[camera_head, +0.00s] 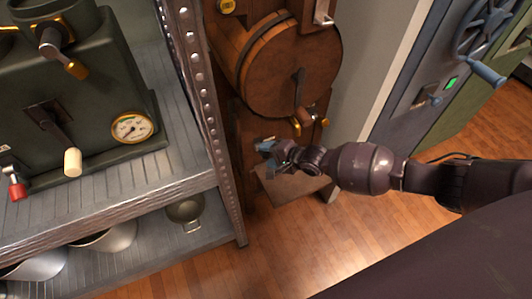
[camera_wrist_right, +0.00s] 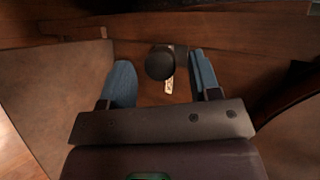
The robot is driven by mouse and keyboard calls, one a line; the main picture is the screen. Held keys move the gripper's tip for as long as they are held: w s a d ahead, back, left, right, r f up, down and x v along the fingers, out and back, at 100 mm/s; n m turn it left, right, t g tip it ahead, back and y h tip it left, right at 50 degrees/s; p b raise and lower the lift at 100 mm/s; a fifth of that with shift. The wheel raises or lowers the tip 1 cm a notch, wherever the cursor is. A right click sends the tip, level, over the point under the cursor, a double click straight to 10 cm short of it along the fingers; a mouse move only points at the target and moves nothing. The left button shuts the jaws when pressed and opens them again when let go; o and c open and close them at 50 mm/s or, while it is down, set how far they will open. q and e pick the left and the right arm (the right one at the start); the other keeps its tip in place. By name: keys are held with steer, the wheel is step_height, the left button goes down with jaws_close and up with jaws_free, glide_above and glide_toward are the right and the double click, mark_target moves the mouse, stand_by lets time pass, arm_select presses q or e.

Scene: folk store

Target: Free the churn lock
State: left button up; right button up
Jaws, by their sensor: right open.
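The wooden churn (camera_head: 285,72) is a round drum in a dark wooden frame, right of the metal shelf in the head view. A crank (camera_head: 298,88) with brass-coloured parts hangs at its front. My right gripper (camera_head: 266,148) is low on the frame below the drum, open, with blue fingers. In the right wrist view, a dark round knob (camera_wrist_right: 159,64), possibly the lock, appears between the open fingers, nearer the right one. A small light plate (camera_wrist_right: 168,84) shows just below it. I cannot tell whether either finger touches the knob. My left gripper is not in view.
A metal shelf (camera_head: 110,195) at left holds a green machine (camera_head: 85,90) with a gauge, and pots below. A flat board (camera_head: 290,187) sits under my right gripper. A grey cabinet with a handwheel (camera_head: 485,28) stands at right. The wooden floor (camera_head: 265,255) in front is clear.

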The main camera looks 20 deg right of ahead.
steer(key=p+v, duration=0.2)
steer(key=v, duration=0.6)
steer(key=shift+s+d+r, duration=0.2)
steer(key=shift+s+r, duration=0.05)
stand_by(0.5)
